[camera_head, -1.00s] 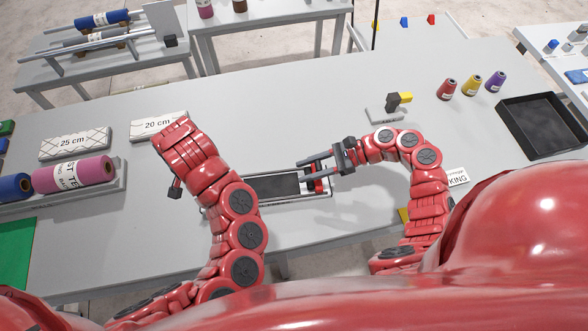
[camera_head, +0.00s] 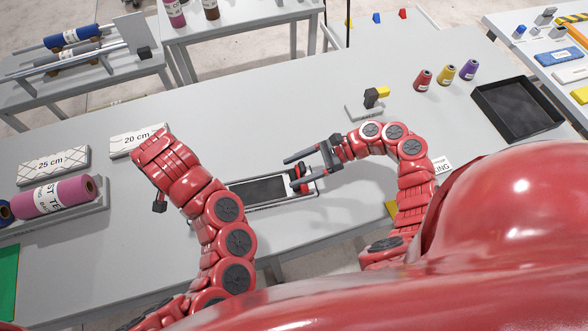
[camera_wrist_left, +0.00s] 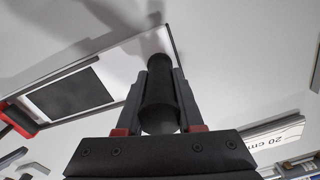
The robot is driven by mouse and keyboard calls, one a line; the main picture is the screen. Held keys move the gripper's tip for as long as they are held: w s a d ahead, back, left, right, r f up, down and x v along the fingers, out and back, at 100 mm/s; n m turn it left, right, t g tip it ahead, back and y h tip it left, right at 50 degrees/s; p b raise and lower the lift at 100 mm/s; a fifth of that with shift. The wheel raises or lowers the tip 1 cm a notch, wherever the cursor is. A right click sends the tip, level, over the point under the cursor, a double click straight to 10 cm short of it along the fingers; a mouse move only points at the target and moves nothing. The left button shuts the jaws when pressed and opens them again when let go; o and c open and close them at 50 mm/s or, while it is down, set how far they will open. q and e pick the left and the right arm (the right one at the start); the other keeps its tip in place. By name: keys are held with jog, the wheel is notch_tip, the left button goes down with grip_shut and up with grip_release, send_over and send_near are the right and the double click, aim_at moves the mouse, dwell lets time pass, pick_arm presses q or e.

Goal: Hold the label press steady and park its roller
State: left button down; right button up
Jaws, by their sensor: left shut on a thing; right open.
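The label press (camera_head: 312,190) is a pale tray with a dark pad (camera_head: 258,190), lying mid-table near the front edge. Its red and black roller (camera_head: 299,180) is at the right end; its red part shows in the left wrist view (camera_wrist_left: 17,121). My right gripper (camera_head: 289,173) is open, its fingers reaching over the roller end from the right; I cannot tell whether they touch it. In the left wrist view my left gripper (camera_wrist_left: 159,100) is shut on a black cylindrical handle (camera_wrist_left: 155,66).
The "20 cm" block (camera_head: 138,142), "25 cm" block (camera_head: 53,165) and pink roll (camera_head: 55,197) lie left. A stand with a yellow piece (camera_head: 382,92), several thread cones (camera_head: 445,73) and a black tray (camera_head: 517,108) are to the right. The table behind the press is clear.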

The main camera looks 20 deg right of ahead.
jog(key=v, duration=0.6)
jog(key=shift+d, duration=0.35)
jog(key=shift+s+r, duration=0.1)
pick_arm(q)
jog(key=shift+c, duration=2.3)
grip_release()
jog(key=shift+w+f, duration=0.1)
